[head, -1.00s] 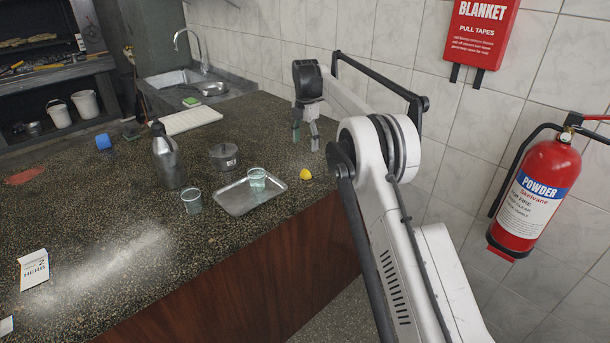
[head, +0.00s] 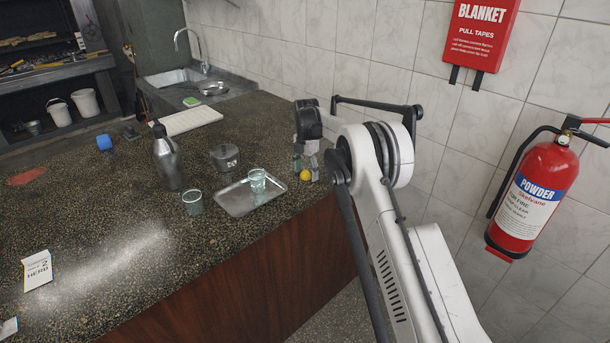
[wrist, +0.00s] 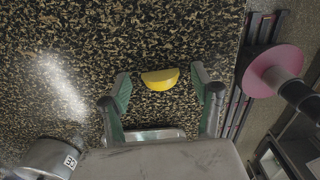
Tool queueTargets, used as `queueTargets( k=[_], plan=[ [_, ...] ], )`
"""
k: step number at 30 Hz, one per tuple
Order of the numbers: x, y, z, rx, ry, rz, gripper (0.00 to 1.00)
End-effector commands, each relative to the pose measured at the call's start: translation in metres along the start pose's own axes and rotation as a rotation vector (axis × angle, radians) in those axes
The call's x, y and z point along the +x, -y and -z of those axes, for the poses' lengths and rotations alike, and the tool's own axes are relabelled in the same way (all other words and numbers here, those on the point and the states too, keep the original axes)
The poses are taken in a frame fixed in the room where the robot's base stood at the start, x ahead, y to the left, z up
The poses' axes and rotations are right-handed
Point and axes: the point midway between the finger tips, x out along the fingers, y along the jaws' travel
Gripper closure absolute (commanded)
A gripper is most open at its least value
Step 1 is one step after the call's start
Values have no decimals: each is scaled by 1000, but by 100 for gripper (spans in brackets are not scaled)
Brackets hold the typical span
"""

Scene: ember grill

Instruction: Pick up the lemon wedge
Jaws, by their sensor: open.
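The lemon wedge (head: 305,175) is a small yellow piece on the dark speckled counter, just right of the metal tray. In the wrist view the lemon wedge (wrist: 160,79) lies ahead of and between the two fingertips, with gaps on both sides. My gripper (head: 306,170) is low over the counter right at the wedge, pointing down. In the wrist view my gripper (wrist: 163,92) is open and empty, with its greenish finger pads apart. I cannot tell the exact height of the fingertips above the counter.
The metal tray (head: 233,206) with a glass (head: 257,181) stands close left of my gripper. Another glass (head: 193,202), a steel bottle (head: 167,160) and a metal pot (head: 225,157) stand further left. The tiled wall (head: 350,85) is behind. The counter's front edge is near the wedge.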

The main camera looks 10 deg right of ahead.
Motion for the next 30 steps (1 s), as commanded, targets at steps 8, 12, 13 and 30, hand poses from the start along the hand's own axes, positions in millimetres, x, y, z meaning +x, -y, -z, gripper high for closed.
queueTargets(
  k=[8, 12, 13, 30],
  plan=[
    [3, 0, 0, 0, 0, 0, 39],
    [3, 0, 0, 0, 0, 0, 58],
    [3, 0, 0, 0, 0, 0, 62],
    [-6, 0, 0, 0, 0, 0, 76]
  ],
)
